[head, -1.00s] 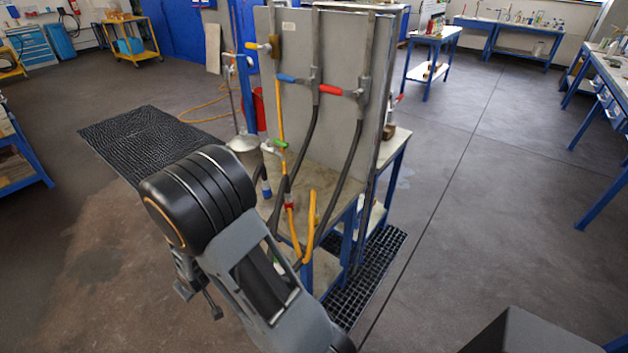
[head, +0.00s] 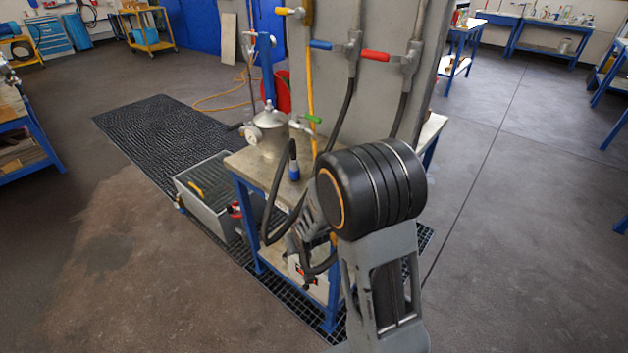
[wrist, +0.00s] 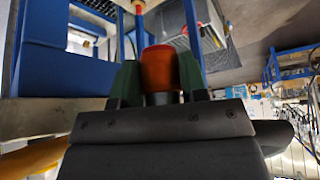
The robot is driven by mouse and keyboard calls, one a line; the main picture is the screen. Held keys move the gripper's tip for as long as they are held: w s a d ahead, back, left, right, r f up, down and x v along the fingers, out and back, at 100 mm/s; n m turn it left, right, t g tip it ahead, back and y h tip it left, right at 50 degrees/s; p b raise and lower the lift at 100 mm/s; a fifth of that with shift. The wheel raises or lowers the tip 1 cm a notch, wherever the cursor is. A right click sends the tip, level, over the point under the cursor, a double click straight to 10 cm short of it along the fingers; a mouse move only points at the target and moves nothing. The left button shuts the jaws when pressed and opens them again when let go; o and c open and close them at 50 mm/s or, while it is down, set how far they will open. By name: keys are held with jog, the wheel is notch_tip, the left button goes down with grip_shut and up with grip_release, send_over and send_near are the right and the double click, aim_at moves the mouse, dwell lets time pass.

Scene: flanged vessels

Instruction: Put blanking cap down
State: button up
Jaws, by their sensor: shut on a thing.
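The blanking cap (wrist: 158,68) is an orange-red cylinder in the wrist view. My gripper (wrist: 158,82) is shut on it, with a green finger on each side. In the head view the cap cannot be made out; my arm hides most of the gripper area in front of the workbench (head: 262,172). The steel vessel (head: 270,128) with a dial gauge stands on the bench top, beyond my arm.
A grey tub (head: 213,212) stands on the floor grating left of the bench. Black hoses hang at the bench's front. A white box (head: 308,278) sits on the lower shelf. A tall grey panel (head: 385,75) carries coloured valves.

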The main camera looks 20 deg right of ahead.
notch_tip(320, 180, down, 7)
jog(key=b, duration=0.7)
jog(key=r+p, duration=1.1)
jog(key=shift+w+d+r, duration=0.1)
jog(key=shift+w+d, duration=0.05)
jog(key=shift+w, duration=0.1)
jog(key=w+d+r+m, duration=0.1)
jog(key=d+r, duration=0.3)
jog(key=r, duration=0.4)
jog(key=w+d+r+m+h, duration=0.1)
jog(key=w+d+r, duration=0.2)
jog(key=r, duration=0.6)
jog(key=w+d+r+m+h, duration=0.1)
jog(key=w+d+r, duration=0.2)
jog(key=r, duration=0.6)
jog(key=shift+d+r+b, duration=0.15)
jog(key=shift+d+b, duration=0.2)
jog(key=shift+d, duration=0.75)
